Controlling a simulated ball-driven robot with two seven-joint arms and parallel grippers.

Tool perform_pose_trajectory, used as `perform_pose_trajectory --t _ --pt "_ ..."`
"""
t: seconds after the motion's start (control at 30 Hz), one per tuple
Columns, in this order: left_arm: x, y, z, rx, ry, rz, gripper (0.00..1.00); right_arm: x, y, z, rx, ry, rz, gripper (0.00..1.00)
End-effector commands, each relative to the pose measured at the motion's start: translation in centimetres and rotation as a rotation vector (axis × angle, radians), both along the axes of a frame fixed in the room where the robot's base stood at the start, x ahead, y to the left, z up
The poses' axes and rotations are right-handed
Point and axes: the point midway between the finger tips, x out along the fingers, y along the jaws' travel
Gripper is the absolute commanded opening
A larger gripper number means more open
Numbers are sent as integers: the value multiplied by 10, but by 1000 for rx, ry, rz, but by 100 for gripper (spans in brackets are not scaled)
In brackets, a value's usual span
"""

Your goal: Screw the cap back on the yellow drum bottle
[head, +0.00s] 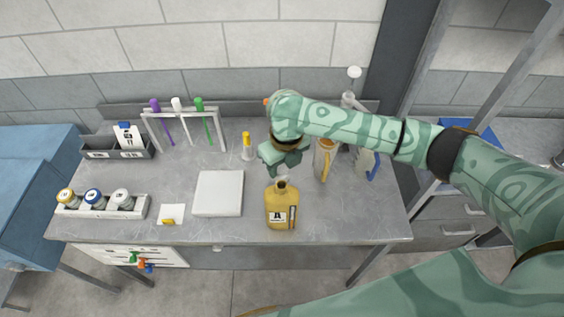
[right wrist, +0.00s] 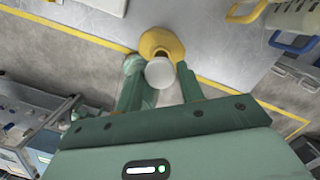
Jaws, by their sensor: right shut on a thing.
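In the right wrist view, the gripper (right wrist: 160,78) is shut on a round white cap (right wrist: 159,73). The yellow bottle (right wrist: 159,41) shows just beyond the cap, its dark mouth partly covered by it. The cap looks apart from the neck; the exact gap cannot be told. My left gripper is not in view.
A white pad (head: 218,193) lies left of the bottle. A yellow-topped dispenser (head: 247,147) stands behind. Jugs (head: 323,160) stand on the right near my forearm. A rack of coloured tools (head: 180,112) and a tray of jars (head: 100,207) are on the left.

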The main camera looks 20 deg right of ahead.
Motion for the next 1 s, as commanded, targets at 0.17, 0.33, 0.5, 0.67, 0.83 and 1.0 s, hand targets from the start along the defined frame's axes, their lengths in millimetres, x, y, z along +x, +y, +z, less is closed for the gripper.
perform_pose_trajectory --t 0.17,0.33,0.5,0.67,0.83,1.0 --pt "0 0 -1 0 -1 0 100 0 0 -10 0 -1 -9 17" --pt "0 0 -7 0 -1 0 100 0 0 -22 1 -2 -8 17" --pt "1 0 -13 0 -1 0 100 0 0 -34 1 -2 -10 17" --pt "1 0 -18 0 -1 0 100 0 0 -45 0 -3 -8 17" --pt "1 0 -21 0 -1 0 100 0 0 -53 2 -2 -10 17" --pt "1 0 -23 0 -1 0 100 0 0 -57 1 -2 -9 17"
